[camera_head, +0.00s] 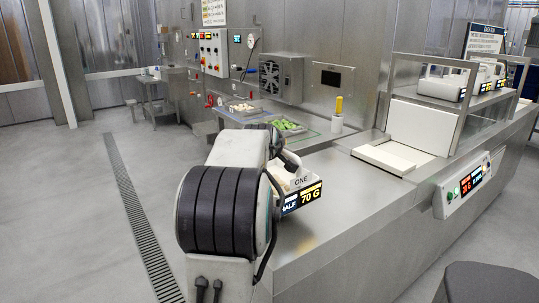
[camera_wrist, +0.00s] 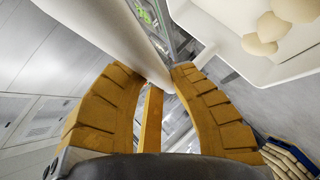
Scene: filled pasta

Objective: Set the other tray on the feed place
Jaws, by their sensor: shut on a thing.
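My gripper (camera_wrist: 158,75) is shut on a rounded white bar, which looks like the handle of a white tray (camera_wrist: 208,25). Pale rounded pieces lie in this tray in the wrist view. In the head view a white tray with a dark label (camera_head: 302,196) reading "ONE HALF 70 G" shows just beyond my arm, over the steel counter. My arm hides most of it and all of my gripper. A flat white place with an upright white back (camera_head: 385,157) is on the counter to the right; I cannot tell whether it is the feed place.
Similar white labelled trays (camera_head: 440,84) stand on a raised shelf at right. Farther back are a tray of green pieces (camera_head: 287,127), a tray of pale pieces (camera_head: 241,108) and a yellow-handled tool in a white holder (camera_head: 337,122). The counter's near right part (camera_head: 350,210) is clear.

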